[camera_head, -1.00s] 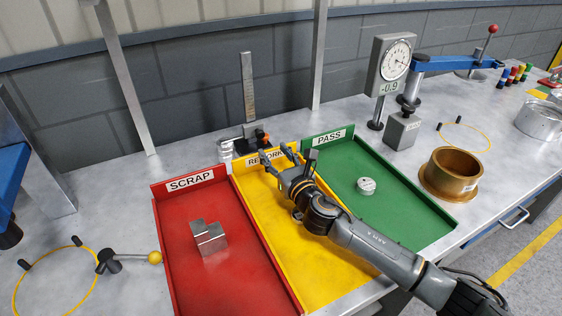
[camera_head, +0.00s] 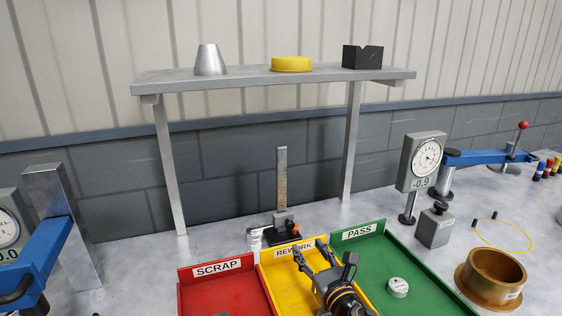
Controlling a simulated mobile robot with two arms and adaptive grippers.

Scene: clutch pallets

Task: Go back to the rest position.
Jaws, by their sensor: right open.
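My right gripper (camera_head: 312,257) is open over the yellow REWORK tray (camera_head: 279,288), near its labelled back wall. Nothing shows between its fingers. The red SCRAP tray (camera_head: 250,296) is to the left, with only the top edge of a metal block showing at the picture's bottom. The green PASS tray (camera_head: 425,292) is to the right and holds a small round metal part (camera_head: 398,287). My left gripper is out of view.
A height gauge (camera_head: 282,195) stands behind the trays. A dial gauge (camera_head: 421,162) and a bronze bushing (camera_head: 491,279) are on the right. A shelf (camera_head: 250,80) bears a cone, a yellow disc and a black block. Another gauge stands at left.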

